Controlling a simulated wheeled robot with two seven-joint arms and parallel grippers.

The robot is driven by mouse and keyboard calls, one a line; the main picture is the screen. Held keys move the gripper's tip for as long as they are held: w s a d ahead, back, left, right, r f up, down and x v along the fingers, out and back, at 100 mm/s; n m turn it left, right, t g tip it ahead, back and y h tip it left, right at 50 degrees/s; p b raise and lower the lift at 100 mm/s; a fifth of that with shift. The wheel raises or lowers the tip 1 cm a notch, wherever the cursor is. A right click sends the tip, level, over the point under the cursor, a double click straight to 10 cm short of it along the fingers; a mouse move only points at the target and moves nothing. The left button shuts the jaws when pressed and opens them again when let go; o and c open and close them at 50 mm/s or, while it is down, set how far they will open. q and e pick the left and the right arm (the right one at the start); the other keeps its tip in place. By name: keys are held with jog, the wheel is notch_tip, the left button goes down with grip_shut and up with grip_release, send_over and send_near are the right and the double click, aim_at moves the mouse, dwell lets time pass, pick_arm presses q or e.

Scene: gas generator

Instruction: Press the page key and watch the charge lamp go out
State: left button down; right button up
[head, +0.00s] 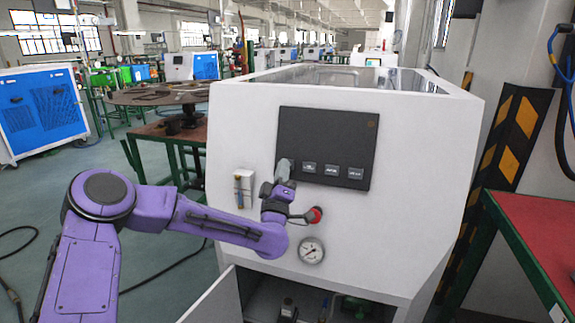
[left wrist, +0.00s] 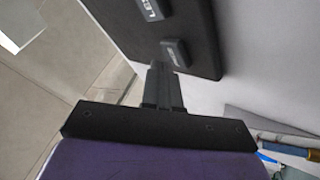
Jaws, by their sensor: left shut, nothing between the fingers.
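The dark control panel (head: 328,130) is on the front of the white generator (head: 420,150). Three grey keys show along its lower edge: a left one (head: 309,168), a middle one (head: 331,171) and a right one (head: 356,174). Their labels are too small to read, so I cannot tell which is the page key. A small, dim round spot (head: 371,122) at the panel's upper right may be the lamp. My left gripper (head: 284,168) is shut and empty at the panel's lower left corner. In the left wrist view its fingers (left wrist: 162,75) reach close to a key (left wrist: 175,52); contact is unclear.
A red knob (head: 315,214) and a round gauge (head: 311,251) sit below the panel, near my left wrist. A latch (head: 243,190) is to the left. The lower compartment door (head: 215,300) stands open. A red-topped table (head: 540,225) is at the right.

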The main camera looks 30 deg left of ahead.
pick_arm(q)
jog(key=shift+s+d+r, duration=0.1)
jog(key=shift+s, duration=0.25)
jog(key=s, duration=0.1)
jog(key=s+r, duration=0.1)
jog(key=s, duration=0.1)
jog(key=s+d+p, duration=0.1)
jog(key=shift+s+r, duration=0.2)
jog(key=shift+s, duration=0.15)
dwell(0.7)
